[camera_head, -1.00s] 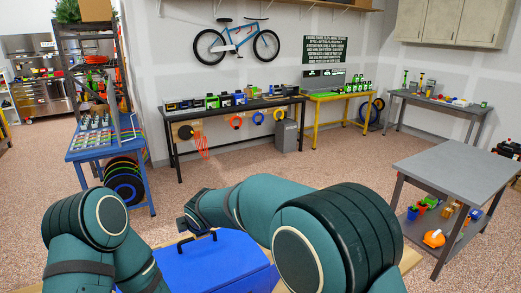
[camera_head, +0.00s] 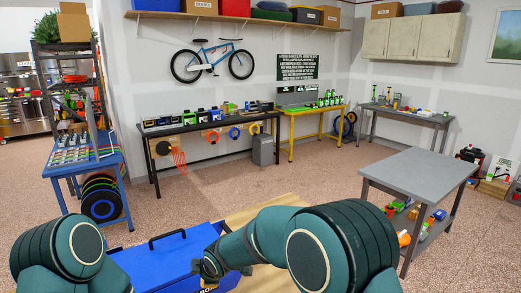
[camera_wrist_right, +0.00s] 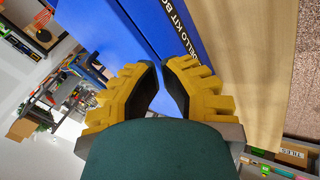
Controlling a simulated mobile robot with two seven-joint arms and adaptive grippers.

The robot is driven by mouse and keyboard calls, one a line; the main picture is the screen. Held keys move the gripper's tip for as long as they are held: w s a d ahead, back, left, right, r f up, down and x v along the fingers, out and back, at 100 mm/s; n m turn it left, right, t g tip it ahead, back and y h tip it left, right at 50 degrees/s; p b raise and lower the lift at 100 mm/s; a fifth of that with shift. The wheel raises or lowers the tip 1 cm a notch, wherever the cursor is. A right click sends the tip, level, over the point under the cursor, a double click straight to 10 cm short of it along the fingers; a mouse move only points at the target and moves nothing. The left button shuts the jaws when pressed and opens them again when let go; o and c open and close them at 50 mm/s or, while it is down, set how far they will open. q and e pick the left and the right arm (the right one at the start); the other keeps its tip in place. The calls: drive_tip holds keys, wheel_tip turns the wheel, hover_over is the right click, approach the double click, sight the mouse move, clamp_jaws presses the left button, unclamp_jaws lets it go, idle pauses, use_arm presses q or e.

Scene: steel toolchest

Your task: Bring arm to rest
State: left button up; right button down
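My right arm (camera_head: 300,245) reaches in from the bottom right of the head view, bent to the left. Its dark gripper end (camera_head: 207,268) is beside the front of a blue box (camera_head: 155,262). In the right wrist view, the yellow right gripper (camera_wrist_right: 160,66) has its fingers a small gap apart, with nothing between them. The blue box (camera_wrist_right: 195,35), with white lettering, lies beyond the fingertips. My left arm (camera_head: 70,245) shows at the bottom left; its gripper is out of view.
The box sits on a wooden surface (camera_head: 262,205). A grey table (camera_head: 420,170) stands at the right, a blue table (camera_head: 75,165) at the left. A black bench (camera_head: 215,122) and yellow bench (camera_head: 318,108) line the back wall. Open floor (camera_head: 310,170) lies between.

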drive_tip(key=s+d+f+m+g+b, duration=0.1)
drive_tip(key=s+d+f+m, duration=0.4)
drive_tip(key=d+f, duration=0.25)
drive_tip(key=s+d+f+m+g, duration=0.1)
drive_tip(key=s+d+f+m, duration=0.3)
drive_tip(key=d+f+m, duration=0.3)
drive_tip(key=s+d+f+m, duration=0.2)
drive_tip(key=s+d+m, duration=0.1)
drive_tip(key=s, duration=0.2)
drive_tip(key=s+d+f+m+g, duration=0.1)
drive_tip(key=s+d+f+m, duration=0.1)
drive_tip(key=s+d+m, duration=0.1)
drive_tip(key=s+d+f+m+b, duration=0.1)
drive_tip(key=s+d+f+m, duration=0.2)
drive_tip(key=s, duration=0.4)
drive_tip(key=shift+s+d+m+g, duration=0.3)
drive_tip(key=shift+d+m, duration=0.2)
drive_tip(key=shift+d, duration=0.2)
